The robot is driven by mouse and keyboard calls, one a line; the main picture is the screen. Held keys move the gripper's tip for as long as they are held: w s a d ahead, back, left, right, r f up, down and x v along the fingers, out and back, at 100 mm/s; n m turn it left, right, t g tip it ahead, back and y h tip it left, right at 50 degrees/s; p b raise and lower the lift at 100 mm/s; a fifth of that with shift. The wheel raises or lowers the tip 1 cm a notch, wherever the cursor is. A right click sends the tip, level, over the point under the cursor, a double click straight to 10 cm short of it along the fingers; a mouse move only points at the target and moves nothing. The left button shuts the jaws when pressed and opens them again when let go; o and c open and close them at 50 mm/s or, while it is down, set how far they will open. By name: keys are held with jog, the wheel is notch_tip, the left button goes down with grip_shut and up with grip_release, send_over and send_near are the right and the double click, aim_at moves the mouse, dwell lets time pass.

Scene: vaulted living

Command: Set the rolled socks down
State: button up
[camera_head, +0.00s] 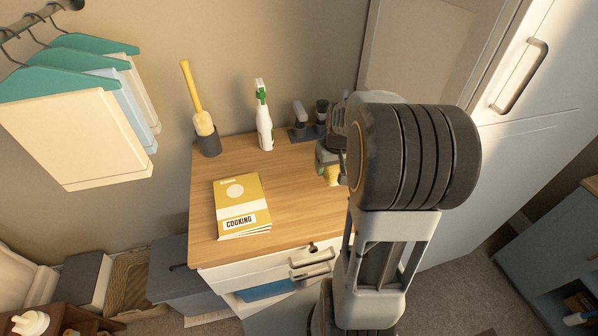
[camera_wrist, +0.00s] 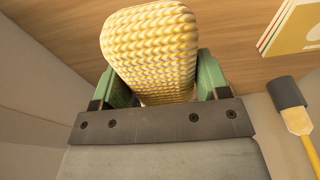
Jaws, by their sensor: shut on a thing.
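The rolled socks (camera_wrist: 152,50) are yellow and white with a knitted texture. They fill the space between the two green fingers of my gripper (camera_wrist: 155,85) in the wrist view, and the gripper is shut on them. In the head view a small yellow part of the socks (camera_head: 333,177) shows beside my gripper (camera_head: 327,160), over the right side of the wooden cabinet top (camera_head: 290,200). My arm hides most of the gripper there. I cannot tell whether the socks touch the top.
The middle of the top is clear. Clothes (camera_head: 80,130) hang at left.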

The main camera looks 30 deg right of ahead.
jog(key=w, duration=0.1)
jog(key=w+a+f, duration=0.1)
jog(key=w+a+f+p, duration=0.1)
jog(key=w, duration=0.1)
jog(key=shift+w, duration=0.1)
send_over(303, 182)
jog(key=s, duration=0.2)
jog(key=f, duration=0.4)
jog(key=shift+w+d+f+p, duration=0.2)
jog(key=shift+w+f+p, duration=0.05)
jog(key=shift+f+p, duration=0.1)
jog(key=shift+w+a+f, duration=0.25)
jog(key=shift+w+f, duration=0.1)
jog(key=shift+f, duration=0.25)
jog(key=shift+w+f, duration=0.1)
jog(key=shift+f, duration=1.5)
jog(key=shift+f, duration=0.1)
jog(key=o, duration=0.9)
